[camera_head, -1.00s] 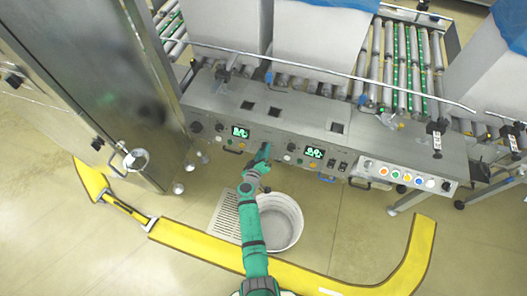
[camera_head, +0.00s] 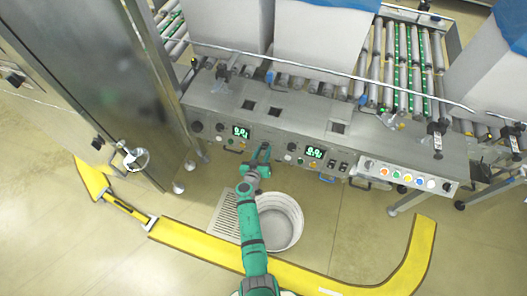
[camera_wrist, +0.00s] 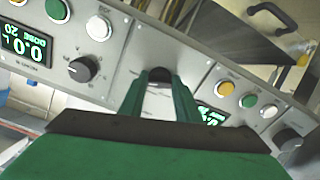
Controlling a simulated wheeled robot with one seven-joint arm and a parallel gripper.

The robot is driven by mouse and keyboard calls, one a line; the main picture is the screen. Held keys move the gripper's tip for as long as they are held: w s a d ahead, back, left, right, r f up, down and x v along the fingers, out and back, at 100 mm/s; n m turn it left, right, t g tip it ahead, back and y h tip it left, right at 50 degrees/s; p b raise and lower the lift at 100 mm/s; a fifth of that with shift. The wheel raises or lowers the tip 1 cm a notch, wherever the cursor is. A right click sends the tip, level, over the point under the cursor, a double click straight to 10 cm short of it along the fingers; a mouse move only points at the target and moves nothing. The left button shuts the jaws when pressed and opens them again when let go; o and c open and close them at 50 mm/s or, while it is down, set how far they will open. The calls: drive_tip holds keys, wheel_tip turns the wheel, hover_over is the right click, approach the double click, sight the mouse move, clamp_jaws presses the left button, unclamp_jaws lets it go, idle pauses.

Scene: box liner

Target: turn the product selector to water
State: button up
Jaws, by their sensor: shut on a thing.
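My gripper (camera_head: 264,150) is at the front control panel (camera_head: 284,141), between the two green displays. In the wrist view my gripper (camera_wrist: 160,78) has its two green fingers on either side of a dark knob (camera_wrist: 158,86). It is shut on this knob, which the fingers partly hide. The knob seems to be the product selector, but I cannot read its label or pointer. Another black knob (camera_wrist: 85,68) is to its left and another dark knob (camera_wrist: 287,138) to its right, both free of my gripper.
The left display (camera_head: 240,131) and right display (camera_head: 314,152) are lit. Coloured buttons (camera_head: 407,177) line the panel's right end. A white bucket (camera_head: 292,212) stands on the floor below, beside my arm.

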idle(0.3)
drive_tip(key=o, duration=1)
drive_tip(key=shift+o, duration=0.2)
drive_tip(key=v, duration=1)
drive_tip(key=shift+s+a, duration=0.2)
drive_tip(key=shift+s, duration=0.15)
drive_tip(key=shift+r, duration=0.1)
